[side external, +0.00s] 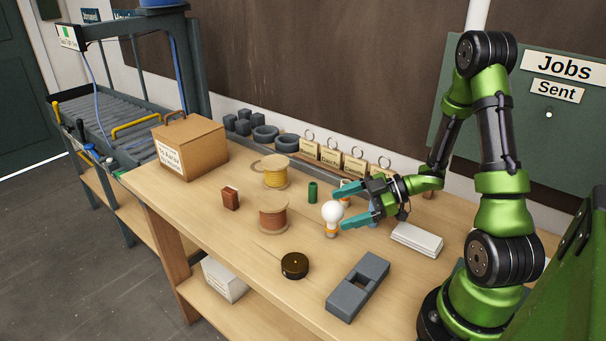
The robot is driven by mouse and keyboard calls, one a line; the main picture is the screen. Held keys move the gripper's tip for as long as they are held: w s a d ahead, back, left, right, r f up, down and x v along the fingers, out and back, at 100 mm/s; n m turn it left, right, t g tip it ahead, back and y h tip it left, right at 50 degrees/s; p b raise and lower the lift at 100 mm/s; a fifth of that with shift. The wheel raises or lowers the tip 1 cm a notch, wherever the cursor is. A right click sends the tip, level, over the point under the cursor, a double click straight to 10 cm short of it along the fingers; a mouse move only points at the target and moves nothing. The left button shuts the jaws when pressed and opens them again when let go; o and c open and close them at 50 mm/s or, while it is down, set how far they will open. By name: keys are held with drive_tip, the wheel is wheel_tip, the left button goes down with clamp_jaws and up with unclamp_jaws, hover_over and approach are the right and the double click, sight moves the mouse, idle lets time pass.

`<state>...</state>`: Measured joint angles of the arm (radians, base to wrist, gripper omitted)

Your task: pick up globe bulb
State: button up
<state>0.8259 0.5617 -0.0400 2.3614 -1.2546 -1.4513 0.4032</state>
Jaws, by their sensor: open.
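The globe bulb (332,212) is a round white bulb with an orange base. It stands upright on the wooden workbench (250,265), right of the spools. My gripper (343,207) is open, with two teal fingers pointing left at about the bulb's height. One finger is at the far side of the bulb and the other at its near side. I cannot tell whether either finger touches the bulb. A small white and orange item shows partly behind the far finger; most of it is hidden.
Nearby stand a copper spool (273,216), a yellow spool (275,173), a green cylinder (312,191) and a brown block (230,198). A cardboard box (190,149) stands at left.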

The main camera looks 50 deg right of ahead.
sight(324, 214)
drive_tip(key=shift+x, duration=3)
drive_tip(key=shift+d, duration=0.1)
drive_tip(key=c, duration=1.1)
drive_tip(key=shift+o, duration=0.2)
